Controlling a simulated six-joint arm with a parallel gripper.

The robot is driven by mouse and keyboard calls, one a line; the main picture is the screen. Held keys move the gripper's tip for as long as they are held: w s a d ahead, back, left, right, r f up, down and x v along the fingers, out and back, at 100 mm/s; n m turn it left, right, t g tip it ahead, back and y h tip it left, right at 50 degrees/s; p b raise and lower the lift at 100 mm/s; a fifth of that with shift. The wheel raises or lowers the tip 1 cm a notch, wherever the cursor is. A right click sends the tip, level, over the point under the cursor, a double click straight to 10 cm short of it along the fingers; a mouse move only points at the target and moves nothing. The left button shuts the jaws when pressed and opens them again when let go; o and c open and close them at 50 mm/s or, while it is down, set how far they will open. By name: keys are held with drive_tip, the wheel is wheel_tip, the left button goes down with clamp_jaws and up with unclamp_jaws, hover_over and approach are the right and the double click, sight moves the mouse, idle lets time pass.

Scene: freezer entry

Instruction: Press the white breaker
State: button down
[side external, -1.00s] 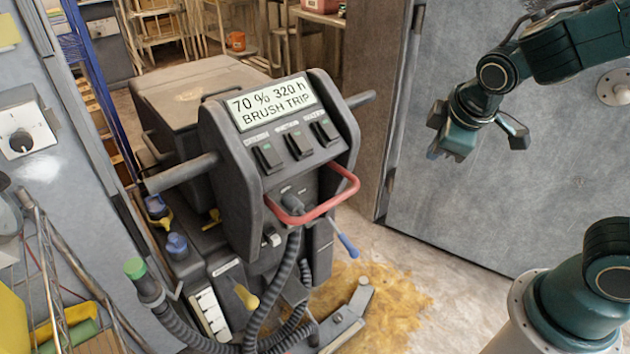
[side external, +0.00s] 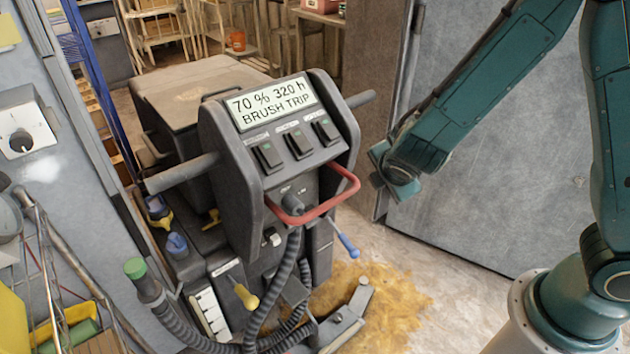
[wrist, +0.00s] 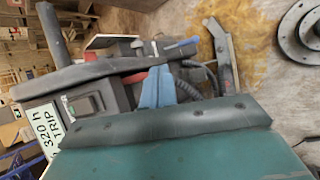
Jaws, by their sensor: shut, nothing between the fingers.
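The scrubber machine (side external: 255,190) stands in the middle of the side view, with its display reading 70 % 320 h BRUSH TRIP. A small white knob-like part (side external: 272,238), which looks like the white breaker, sits low on its front, left of the hoses and below the red bar handle (side external: 322,207). I cannot make out this part in the wrist view. My gripper (wrist: 157,85) shows in the wrist view as two blue fingers held together, with nothing between them. In the side view my wrist is to the right of the machine, apart from it; the fingertips are not clear there.
Three dark rocker switches (side external: 297,144) line the panel below the display. A blue lever (side external: 348,246) and a yellow lever (side external: 246,297) stick out low on the machine. Corrugated hoses (side external: 262,300) hang in front. A grey door (side external: 490,200) stands behind my arm.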

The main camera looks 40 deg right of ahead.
drive_tip(key=w+a+f+n+t+y, duration=0.2)
drive_tip(key=a+f+n+t+y, duration=0.1)
drive_tip(key=a+f+n, duration=0.5)
drive_tip(key=w+a+f+n+t+y, duration=0.1)
drive_tip(key=a+f+n+t+y, duration=0.1)
drive_tip(key=a+f+n, duration=0.6)
wheel_tip(320, 180, down, 4)
drive_tip(key=n+t, duration=0.1)
drive_tip(key=n, duration=0.3)
drive_tip(key=shift+w+f+y, duration=0.25)
drive_tip(key=shift+w+y, duration=0.15)
drive_tip(key=shift+w, duration=0.1)
approach(277, 244)
drive_tip(key=s+f+x, duration=0.1)
drive_tip(key=x, duration=0.4)
drive_tip(key=shift+w+r, duration=0.15)
drive_tip(key=shift+w, duration=0.9)
